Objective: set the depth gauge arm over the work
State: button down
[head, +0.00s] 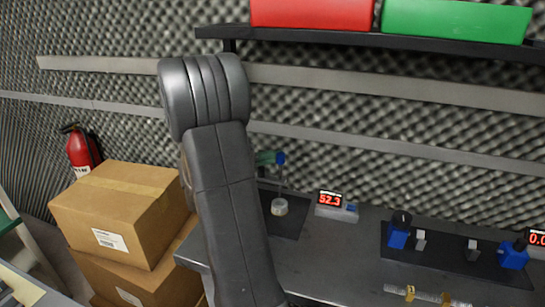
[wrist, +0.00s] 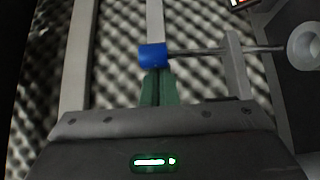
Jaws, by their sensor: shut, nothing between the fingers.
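The depth gauge arm shows in the wrist view as a thin dark rod (wrist: 200,51) with a blue knob (wrist: 152,56) at its left end. It crosses a grey bracket (wrist: 235,70) and points toward a pale round piece (wrist: 305,46), perhaps the work. In the head view the blue knob (head: 280,158) is above a pale round piece (head: 279,207) on a dark plate. My gripper's green fingers (wrist: 157,86) are shut and empty, with their tips right at the knob; I cannot tell whether they touch. In the head view my gripper (head: 265,158) is mostly hidden behind my arm.
A red-lit display (head: 330,199) reading 52.3 stands right of the gauge. A dark plate (head: 450,262) with blue fixtures lies farther right on the grey bench (head: 345,260). Cardboard boxes (head: 125,212) stand left. A shelf (head: 400,42) with red and green bins hangs above.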

jog(key=shift+a, duration=0.1)
jog(key=b+v, duration=0.1)
jog(key=v, duration=1.2)
jog(key=shift+s+a, duration=0.2)
jog(key=shift+a, duration=0.1)
jog(key=shift+d, duration=0.1)
jog(key=p+x, duration=0.1)
jog(key=x, duration=1.2)
jog(key=shift+w+d, duration=0.2)
jog(key=shift+d, duration=0.15)
jog(key=shift+a, duration=0.1)
